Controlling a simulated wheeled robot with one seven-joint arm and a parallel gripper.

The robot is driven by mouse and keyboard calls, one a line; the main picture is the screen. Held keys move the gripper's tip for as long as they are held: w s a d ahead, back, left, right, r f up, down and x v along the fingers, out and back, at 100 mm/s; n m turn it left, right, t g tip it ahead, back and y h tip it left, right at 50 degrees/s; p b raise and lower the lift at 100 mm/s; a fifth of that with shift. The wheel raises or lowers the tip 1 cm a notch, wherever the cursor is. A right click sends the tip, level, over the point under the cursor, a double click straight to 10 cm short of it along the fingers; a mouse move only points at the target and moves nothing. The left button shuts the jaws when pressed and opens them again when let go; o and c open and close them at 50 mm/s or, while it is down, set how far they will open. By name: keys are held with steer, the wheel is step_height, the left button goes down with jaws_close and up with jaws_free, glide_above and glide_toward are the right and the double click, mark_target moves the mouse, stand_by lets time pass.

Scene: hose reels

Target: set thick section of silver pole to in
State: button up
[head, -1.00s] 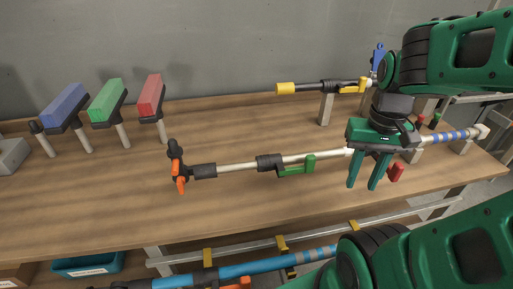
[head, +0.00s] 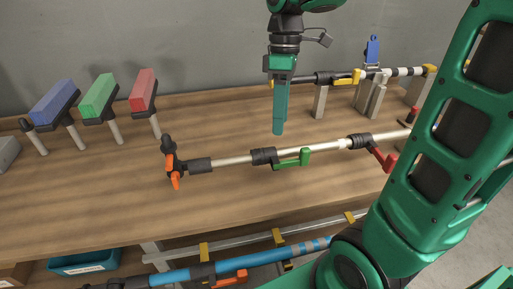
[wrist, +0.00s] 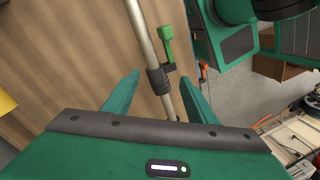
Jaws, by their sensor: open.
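The silver pole (head: 332,147) lies lengthwise over the bench, with an orange-handled black fitting (head: 172,163) at its left end. A black clamp with a green lever (head: 291,159) and another with a red lever (head: 382,159) sit along it. My forearm hides its right end. I cannot tell the section thicknesses clearly. My gripper (head: 278,133) points down, empty, above the pole near the green-lever clamp. In the wrist view, my gripper (wrist: 161,77) is open, its fingers apart on either side of the pole (wrist: 143,38) in the picture; the green lever (wrist: 167,44) lies ahead.
A second pole with yellow parts (head: 345,76) rests on grey posts behind. Blue, green and red blocks (head: 143,90) stand on pegs at the left. A blue pole (head: 250,268) and a teal bin (head: 85,262) are below the bench. Bare wood lies around the pole's left part.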

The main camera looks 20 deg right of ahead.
steer(key=w+a+n, duration=0.4)
steer(key=a+n, duration=0.1)
steer(key=shift+g, duration=0.4)
steer(key=x, duration=1)
steer(key=shift+s+d+r, duration=0.1)
steer(key=shift+s+d, duration=0.15)
steer(key=shift+d, duration=0.05)
steer(key=shift+c, duration=0.4)
jaws_close()
